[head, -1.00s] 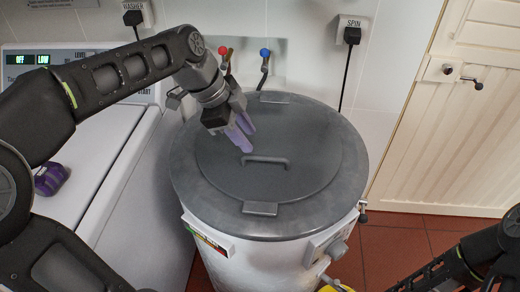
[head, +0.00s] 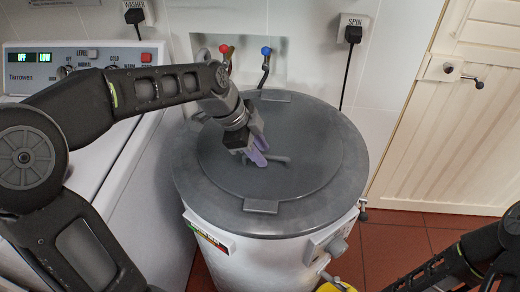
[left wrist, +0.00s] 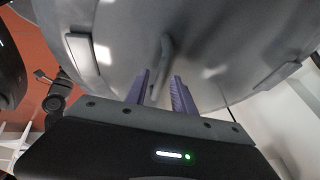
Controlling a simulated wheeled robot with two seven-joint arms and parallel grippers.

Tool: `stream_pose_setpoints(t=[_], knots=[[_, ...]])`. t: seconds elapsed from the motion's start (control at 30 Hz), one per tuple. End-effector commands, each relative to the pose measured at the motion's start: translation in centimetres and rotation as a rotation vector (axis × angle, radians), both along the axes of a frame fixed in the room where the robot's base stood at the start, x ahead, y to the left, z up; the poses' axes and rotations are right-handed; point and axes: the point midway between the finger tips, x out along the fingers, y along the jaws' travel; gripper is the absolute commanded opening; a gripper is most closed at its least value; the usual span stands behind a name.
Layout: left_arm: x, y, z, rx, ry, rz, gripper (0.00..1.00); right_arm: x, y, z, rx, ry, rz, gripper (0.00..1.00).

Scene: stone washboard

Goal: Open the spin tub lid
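The spin tub is a white cylinder (head: 262,262) with a round grey lid (head: 310,190) on top, and the lid is shut. A small grey bar handle (head: 282,159) sits at the middle of the lid. My left gripper (head: 259,152) is over the lid, pointing down, with its purple fingers at the handle's left part. In the left wrist view the two fingers (left wrist: 160,85) are apart, and the handle (left wrist: 166,55) shows end-on between and beyond them. I cannot tell whether they touch the lid. My right arm shows at the lower right, but its gripper is out of view.
A white washer (head: 150,180) with a control panel stands left of the tub. Red and blue taps (head: 265,54) and the wall are behind it. A cream cabinet door (head: 450,130) is at the right. A yellow thing (head: 338,286) lies at the tub's front foot.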

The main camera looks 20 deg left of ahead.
Motion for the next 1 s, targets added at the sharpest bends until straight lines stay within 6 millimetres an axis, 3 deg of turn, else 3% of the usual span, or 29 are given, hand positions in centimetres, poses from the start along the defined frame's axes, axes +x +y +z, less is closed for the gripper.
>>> stream_pose_setpoints(t=[0.33,1.0], knots=[[0.0,0.02,0.04,0.0,0.0,0.0,0.01,0.0,0.0,0.0,0.0,0.0,0.0,0.36],[-0.02,0.0,0.04,0.0,0.0,0.0,0.0,0.0,0.0,0.0,0.0,0.0,0.0,0.36]])
